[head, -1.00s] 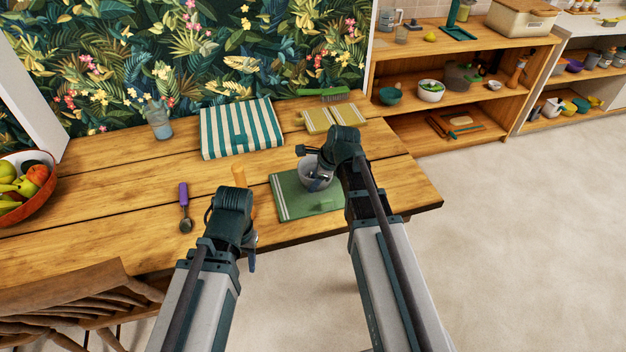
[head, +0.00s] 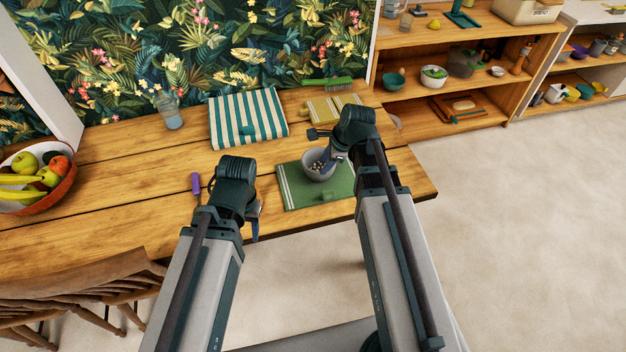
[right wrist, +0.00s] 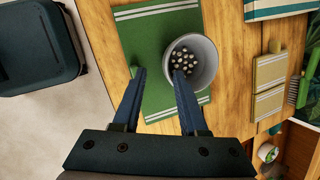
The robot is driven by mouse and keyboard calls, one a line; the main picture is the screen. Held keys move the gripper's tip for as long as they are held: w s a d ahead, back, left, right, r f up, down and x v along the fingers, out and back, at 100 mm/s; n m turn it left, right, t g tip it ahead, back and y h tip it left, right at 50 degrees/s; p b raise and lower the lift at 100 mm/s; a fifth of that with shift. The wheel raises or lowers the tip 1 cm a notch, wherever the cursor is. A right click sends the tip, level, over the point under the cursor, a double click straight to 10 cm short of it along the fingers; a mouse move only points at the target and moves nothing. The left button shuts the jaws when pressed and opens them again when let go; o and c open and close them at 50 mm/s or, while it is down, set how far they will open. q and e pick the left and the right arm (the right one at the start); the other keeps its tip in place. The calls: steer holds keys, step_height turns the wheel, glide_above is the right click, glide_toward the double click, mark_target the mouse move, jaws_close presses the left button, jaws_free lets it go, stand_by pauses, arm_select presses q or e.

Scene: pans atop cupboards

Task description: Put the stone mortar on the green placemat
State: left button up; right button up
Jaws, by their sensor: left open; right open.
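The stone mortar, a light grey bowl (head: 312,174) with small pale pieces inside, stands upright on the green placemat (head: 292,194). The mortar also shows in the right wrist view (right wrist: 207,73), near one edge of the placemat (right wrist: 150,60). My right gripper (head: 331,160) is open at the mortar's right side in the head view. In the right wrist view one finger overlaps the bowl and the other lies over the mat; I cannot tell whether either touches the bowl. My left gripper (head: 256,228) is open and empty, left of the placemat near the table's front edge.
A striped cloth (head: 246,116) and a yellow mat (head: 326,108) lie behind. A purple-handled utensil (head: 196,184) lies left of my left arm. A fruit bowl (head: 62,188) stands far left. A chair (head: 85,280) is at the table's front. Open shelves stand at right.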

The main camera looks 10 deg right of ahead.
steer(key=s+a+n+g+h, duration=0.2)
steer(key=s+a+n, duration=0.4)
steer(key=n, duration=0.6)
steer(key=s+a+f+n+g+h, duration=0.1)
steer(key=s+a+n+h, duration=0.1)
steer(key=s+a+n, duration=0.5)
steer(key=shift+s+f+n+g, duration=0.2)
steer(key=shift+s+n+g, duration=0.2)
steer(key=shift+s+n, duration=1.95)
steer(key=shift+w+n, duration=0.55)
steer(key=shift+w, duration=0.05)
